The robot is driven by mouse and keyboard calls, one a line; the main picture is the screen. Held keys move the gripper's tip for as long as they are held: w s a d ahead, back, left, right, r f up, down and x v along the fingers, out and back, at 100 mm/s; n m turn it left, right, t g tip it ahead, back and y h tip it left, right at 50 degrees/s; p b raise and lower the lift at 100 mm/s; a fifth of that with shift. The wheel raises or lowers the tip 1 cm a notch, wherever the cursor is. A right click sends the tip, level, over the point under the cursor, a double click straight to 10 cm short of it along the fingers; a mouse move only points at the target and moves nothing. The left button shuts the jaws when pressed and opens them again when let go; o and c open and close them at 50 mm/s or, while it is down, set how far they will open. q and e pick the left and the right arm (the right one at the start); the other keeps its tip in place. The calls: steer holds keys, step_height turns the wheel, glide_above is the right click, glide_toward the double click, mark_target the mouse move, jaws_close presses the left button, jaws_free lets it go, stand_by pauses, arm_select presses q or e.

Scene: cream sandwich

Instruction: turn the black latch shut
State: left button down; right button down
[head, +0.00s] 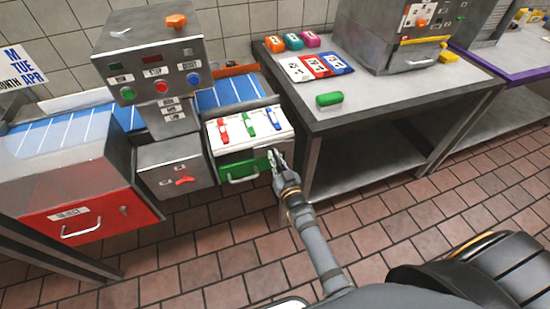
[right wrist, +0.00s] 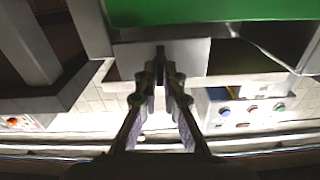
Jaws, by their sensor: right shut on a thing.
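My right gripper (head: 277,160) is at the right end of the green-fronted drawer unit (head: 245,171), beside its top right corner. In the right wrist view its two fingers (right wrist: 160,72) come together at the tips on a small dark piece, which looks like the black latch (right wrist: 160,52), against a grey metal face. The latch is mostly covered by the fingertips, and its exact angle is hard to tell. In the head view I cannot make the latch out behind the gripper. My left gripper is not in view.
The white top (head: 250,130) of the drawer unit carries red, green and blue clips. The grey machine with buttons (head: 155,70) stands left of it. A steel table (head: 375,105) with a green block (head: 329,99) stands close on the right. The tiled floor in front is clear.

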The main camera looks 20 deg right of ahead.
steer(key=shift+n, duration=0.6)
steer(key=c, duration=1.5)
jaws_free()
steer(key=shift+s, duration=0.15)
steer(key=s, duration=1.1)
steer(key=shift+s+d, duration=0.2)
steer(key=shift+s, duration=0.2)
